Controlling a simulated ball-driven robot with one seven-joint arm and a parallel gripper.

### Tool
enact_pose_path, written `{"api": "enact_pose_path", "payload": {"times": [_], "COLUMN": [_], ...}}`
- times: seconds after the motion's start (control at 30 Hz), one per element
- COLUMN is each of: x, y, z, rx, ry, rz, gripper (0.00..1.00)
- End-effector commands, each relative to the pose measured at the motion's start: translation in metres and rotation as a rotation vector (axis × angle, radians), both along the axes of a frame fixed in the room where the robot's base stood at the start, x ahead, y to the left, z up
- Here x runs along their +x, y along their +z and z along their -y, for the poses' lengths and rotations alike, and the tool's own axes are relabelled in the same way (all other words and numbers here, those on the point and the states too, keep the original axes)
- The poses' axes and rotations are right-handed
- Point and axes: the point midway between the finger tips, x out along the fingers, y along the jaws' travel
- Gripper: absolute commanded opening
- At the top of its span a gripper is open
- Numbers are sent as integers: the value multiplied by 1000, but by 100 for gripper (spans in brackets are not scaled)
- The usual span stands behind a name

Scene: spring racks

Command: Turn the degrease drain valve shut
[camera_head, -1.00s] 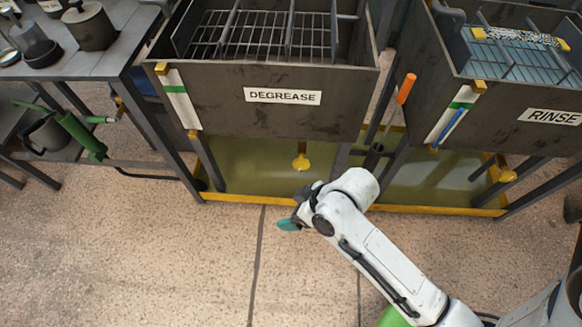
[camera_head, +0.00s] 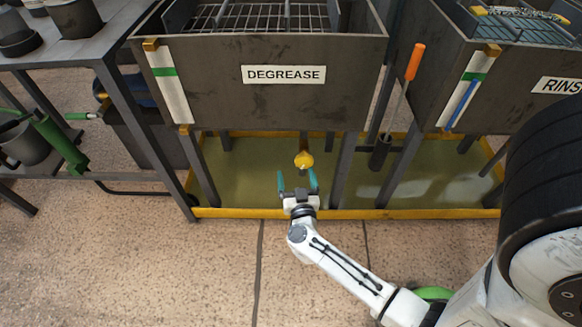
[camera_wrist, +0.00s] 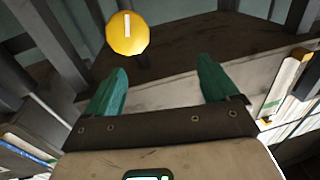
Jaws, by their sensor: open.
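The degrease tank (camera_head: 260,95) is a dark metal box with a DEGREASE label on its front. Its yellow drain valve knob (camera_head: 303,160) hangs below the tank on a short pipe. In the wrist view the round yellow knob (camera_wrist: 127,34) shows a pale vertical mark and lies beyond the fingers, above the left one. My gripper (camera_head: 297,184) has two teal fingers, spread apart and pointing at the tank, just below and in front of the knob. The gripper (camera_wrist: 162,90) is open and empty, not touching the knob.
A low yellow-edged tray (camera_head: 240,212) with greenish liquid lies under the tanks. Dark tank legs (camera_head: 342,170) stand at either side of the valve. The rinse tank (camera_head: 520,90) is at right, with an orange-handled tool (camera_head: 415,62) between the tanks. A workbench (camera_head: 60,55) is at left.

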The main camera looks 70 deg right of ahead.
Motion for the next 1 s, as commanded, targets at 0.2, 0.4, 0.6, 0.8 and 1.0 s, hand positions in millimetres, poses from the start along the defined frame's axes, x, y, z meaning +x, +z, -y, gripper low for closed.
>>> {"api": "enact_pose_path", "payload": {"times": [0.2,0.4,0.6,0.8,1.0], "x": [-31,-24,-9,3,9], "y": [-26,-27,-27,-27,-26], "z": [16,35,69,98,113], "rx": [10,11,11,11,11], "ry": [-164,-172,-171,-169,-167], "rz": [-38,-36,-35,-35,-37], "gripper": [88,88,88,88,88]}}
